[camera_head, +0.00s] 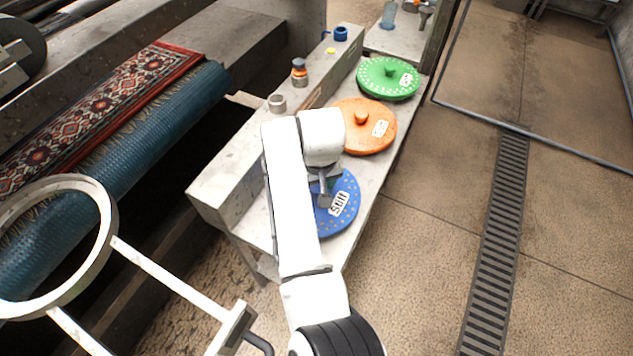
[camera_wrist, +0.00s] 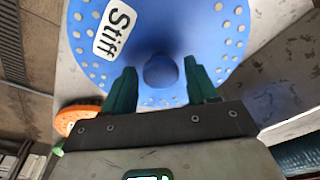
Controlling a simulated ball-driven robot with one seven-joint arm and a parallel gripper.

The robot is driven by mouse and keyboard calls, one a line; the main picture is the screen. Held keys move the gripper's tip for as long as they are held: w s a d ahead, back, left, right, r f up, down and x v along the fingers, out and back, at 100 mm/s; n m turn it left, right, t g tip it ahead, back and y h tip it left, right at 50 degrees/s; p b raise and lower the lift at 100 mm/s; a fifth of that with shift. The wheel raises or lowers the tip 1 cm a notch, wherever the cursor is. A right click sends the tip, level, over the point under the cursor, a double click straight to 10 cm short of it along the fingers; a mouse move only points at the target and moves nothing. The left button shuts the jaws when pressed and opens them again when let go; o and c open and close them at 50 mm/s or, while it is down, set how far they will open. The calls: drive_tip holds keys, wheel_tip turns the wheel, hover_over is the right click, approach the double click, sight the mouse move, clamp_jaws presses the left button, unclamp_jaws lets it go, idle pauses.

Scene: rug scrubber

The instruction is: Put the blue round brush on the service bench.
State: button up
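The blue round brush (camera_head: 340,216) lies flat on a long pale grey bench (camera_head: 236,178), at its near end. Its white label reads "Stiff" in the wrist view. My gripper (camera_head: 325,190) is above the brush and hides part of it in the head view. In the wrist view my gripper (camera_wrist: 160,67) is open, with one green finger on each side of the brush's blue centre knob (camera_wrist: 161,72). Gaps show between the knob and both fingers. I cannot tell whether this grey bench is the service bench.
An orange round brush (camera_head: 350,140) and a green round brush (camera_head: 375,84) lie farther along the bench. Small fittings (camera_head: 299,72) stand on its raised left part. A rolled rug (camera_head: 105,125) is at left. The floor right of the bench is clear around a drain grate (camera_head: 495,230).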

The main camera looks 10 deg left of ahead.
drive_tip(key=shift+o, duration=0.8)
drive_tip(key=shift+r, duration=0.1)
wheel_tip(320, 180, up, 12)
drive_tip(key=s+p, duration=0.1)
drive_tip(key=p, duration=1.2)
drive_tip(key=shift+s+d, duration=0.35)
